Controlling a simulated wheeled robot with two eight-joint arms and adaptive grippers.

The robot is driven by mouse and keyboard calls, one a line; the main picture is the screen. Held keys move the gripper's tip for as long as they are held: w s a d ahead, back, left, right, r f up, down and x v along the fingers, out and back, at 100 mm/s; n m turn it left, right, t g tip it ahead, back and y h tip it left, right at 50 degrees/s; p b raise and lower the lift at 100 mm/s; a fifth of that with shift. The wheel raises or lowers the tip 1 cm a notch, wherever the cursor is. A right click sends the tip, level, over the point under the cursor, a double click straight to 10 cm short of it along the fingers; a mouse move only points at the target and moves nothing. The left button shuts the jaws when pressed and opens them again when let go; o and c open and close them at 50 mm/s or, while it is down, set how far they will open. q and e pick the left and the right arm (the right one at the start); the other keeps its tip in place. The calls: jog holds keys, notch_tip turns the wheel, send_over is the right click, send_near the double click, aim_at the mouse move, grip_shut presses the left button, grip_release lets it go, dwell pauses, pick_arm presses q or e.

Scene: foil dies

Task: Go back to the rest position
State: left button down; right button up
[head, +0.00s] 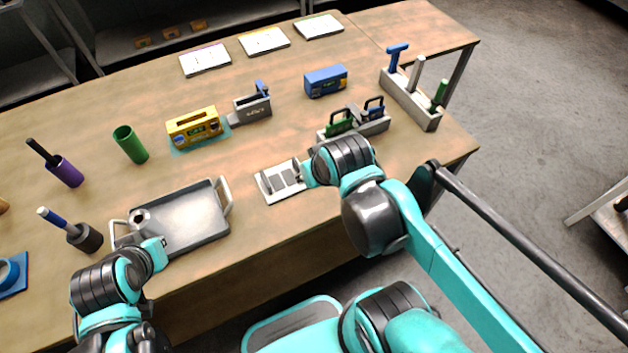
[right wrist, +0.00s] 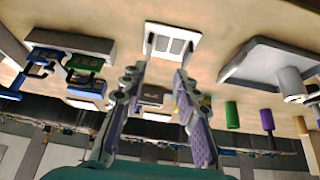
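My left gripper (head: 154,252) is at the front left of the table, close to the near edge of a grey tray (head: 185,222). Its fingers are too small and covered to tell open from shut. My right arm reaches over the front edge of the table. Its gripper is mostly hidden behind its own wrist in the head view, close to a white slotted plate (head: 281,182). In the right wrist view the right gripper (right wrist: 158,74) has its two fingers apart with nothing between them. The slotted plate (right wrist: 172,44) lies beyond the fingertips there.
A yellow block (head: 194,128), a grey fixture (head: 252,106), a blue block (head: 326,81) and a rack with green and blue handles (head: 366,128) stand on the table. A tool holder (head: 412,104) is at right. Green (head: 131,144) and purple (head: 65,171) cylinders stand left.

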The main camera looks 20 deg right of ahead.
jog(key=shift+s+a+f+t, duration=0.1)
jog(key=shift+s+f+t, duration=0.15)
jog(key=shift+s, duration=0.25)
jog(key=shift+s+a+f+t, duration=0.15)
jog(key=shift+s+t, duration=0.1)
jog(key=shift+s, duration=0.2)
jog(key=shift+d, duration=0.1)
notch_tip(320, 180, down, 3)
jog(key=b, duration=0.2)
jog(key=shift+r+b, duration=0.15)
jog(key=shift+b, duration=0.15)
